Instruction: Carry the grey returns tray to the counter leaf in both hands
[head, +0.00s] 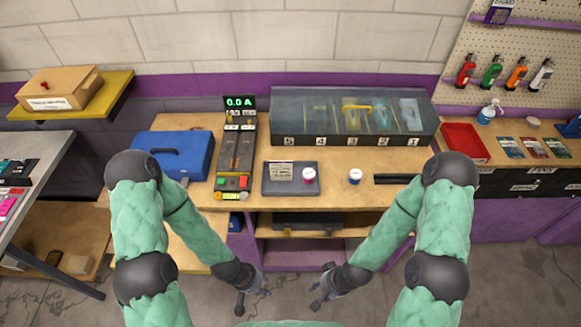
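A dark grey tray (268,187) lies flat on the wooden counter, with a pale printed card (281,172) and a white jar with a pink-red band (309,176) on it. Another dark grey, flat tray-like object (300,222) sits on the shelf under the counter, partly in shade. I cannot read which one is marked for returns. A lower wooden surface (193,242) shows left of the shelf, partly behind my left arm. My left gripper (254,297) and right gripper (320,287) hang in front of the counter, fingers apart, empty and touching neither tray.
A blue case (175,153), a meter with a green display (236,150), a numbered clear-lidded box (350,118), a blue-banded jar (355,176) and a black bar (394,179) stand on the counter. A red tray (466,141) is at right. The floor between my grippers is clear.

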